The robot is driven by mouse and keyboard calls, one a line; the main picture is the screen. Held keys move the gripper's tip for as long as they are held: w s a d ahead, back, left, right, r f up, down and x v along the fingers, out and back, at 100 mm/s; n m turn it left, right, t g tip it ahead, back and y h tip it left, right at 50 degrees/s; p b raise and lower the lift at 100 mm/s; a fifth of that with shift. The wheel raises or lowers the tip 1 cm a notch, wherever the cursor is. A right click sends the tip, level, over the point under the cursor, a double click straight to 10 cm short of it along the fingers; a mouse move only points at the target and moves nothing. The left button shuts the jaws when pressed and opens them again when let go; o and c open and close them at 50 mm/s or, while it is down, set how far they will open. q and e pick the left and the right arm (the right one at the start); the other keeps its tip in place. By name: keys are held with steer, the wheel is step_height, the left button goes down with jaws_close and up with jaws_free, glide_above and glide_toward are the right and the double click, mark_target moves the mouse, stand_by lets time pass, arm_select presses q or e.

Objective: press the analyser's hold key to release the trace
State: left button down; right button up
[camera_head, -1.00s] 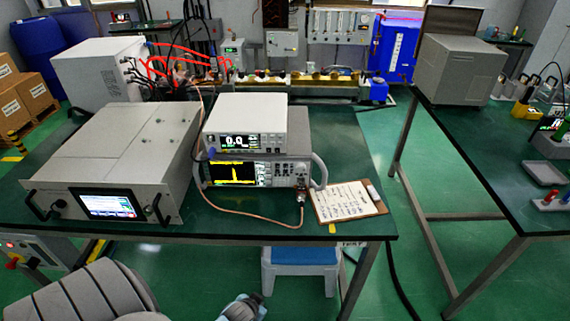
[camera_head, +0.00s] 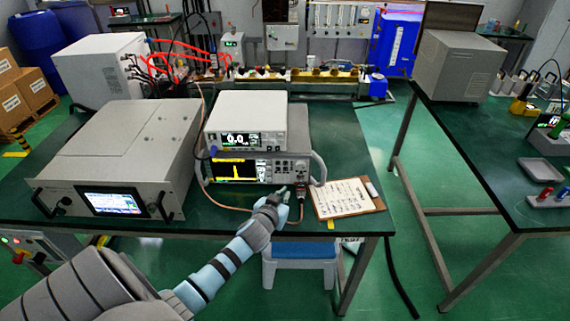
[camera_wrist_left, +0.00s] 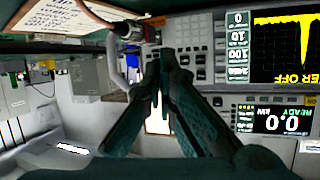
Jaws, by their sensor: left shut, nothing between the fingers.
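The analyser (camera_head: 250,168) stands on the green bench under a white meter, its dark screen showing a yellow trace with one tall peak. In the left wrist view the analyser (camera_wrist_left: 235,45) appears upside down, with its screen and rows of small keys. Which key is the hold key I cannot read. My left gripper (camera_head: 286,192) is shut and empty in front of the analyser's lower right. In the wrist view its fingertips (camera_wrist_left: 164,58) lie over the edge of the key area; contact is unclear. My right gripper is not in view.
The white meter (camera_head: 248,117) reads 0.0. A clipboard (camera_head: 345,197) lies to the right, and a copper-coloured cable (camera_head: 225,207) loops along the bench front to a connector. A large grey unit with a screen (camera_head: 112,203) stands on the left.

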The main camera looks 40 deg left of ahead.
mark_target(286, 163)
arm_select(q)
steer(key=shift+w+a+b, duration=0.7)
steer(key=shift+w+a, duration=0.2)
steer(key=shift+w, duration=0.25)
steer(key=shift+w+a+b, duration=0.7)
steer(key=shift+w+a, duration=0.2)
steer(key=shift+w, duration=0.3)
steer(key=shift+w+a+b, duration=0.7)
steer(key=shift+w+a, duration=0.2)
steer(key=shift+w, duration=0.25)
steer(key=shift+w+a, duration=0.25)
steer(key=shift+w, duration=0.1)
